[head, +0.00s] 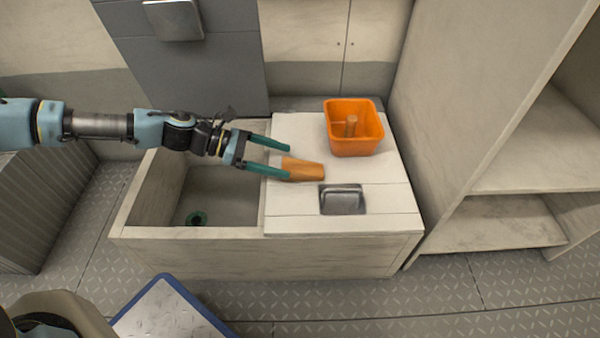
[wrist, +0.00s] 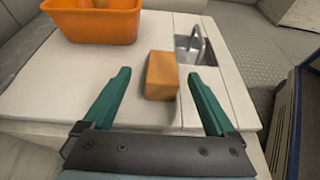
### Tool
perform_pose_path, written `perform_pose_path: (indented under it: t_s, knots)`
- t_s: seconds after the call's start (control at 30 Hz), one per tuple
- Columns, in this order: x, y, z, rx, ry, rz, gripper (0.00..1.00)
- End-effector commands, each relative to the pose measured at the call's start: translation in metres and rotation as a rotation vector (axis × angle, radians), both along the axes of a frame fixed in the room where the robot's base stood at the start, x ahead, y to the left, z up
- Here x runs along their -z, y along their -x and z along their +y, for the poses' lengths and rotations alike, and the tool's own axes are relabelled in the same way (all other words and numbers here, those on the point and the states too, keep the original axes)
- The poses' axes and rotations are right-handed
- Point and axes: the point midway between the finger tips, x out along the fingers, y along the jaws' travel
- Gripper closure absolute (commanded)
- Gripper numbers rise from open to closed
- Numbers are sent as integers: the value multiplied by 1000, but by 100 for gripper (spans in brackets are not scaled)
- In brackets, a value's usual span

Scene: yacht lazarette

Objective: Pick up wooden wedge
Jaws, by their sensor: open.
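The wooden wedge (head: 304,169) is an orange-brown block lying on the white locker top (head: 293,217). In the wrist view the wedge (wrist: 162,76) lies ahead, between the lines of the two fingers and a little nearer the right one. My gripper (head: 279,160) comes in from the left with its green fingers spread. In the head view the fingertips reach the wedge's left end. In the wrist view my gripper (wrist: 161,88) is open, with a gap visible on both sides of the wedge. I cannot tell whether a finger touches it.
A metal recessed latch (head: 342,200) sits in the top at front right. An open basin (head: 213,190) lies left. A shelf unit (head: 505,222) stands right.

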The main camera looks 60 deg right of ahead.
Motion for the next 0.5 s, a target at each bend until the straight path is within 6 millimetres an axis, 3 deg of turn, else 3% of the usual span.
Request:
perform_pose_path:
  t_s: [0.3, 0.5]
  knots:
    - [24, 30, -15, 3, 2, 0, 9]
    - [28, 44, -26, 1, 0, 0, 9]
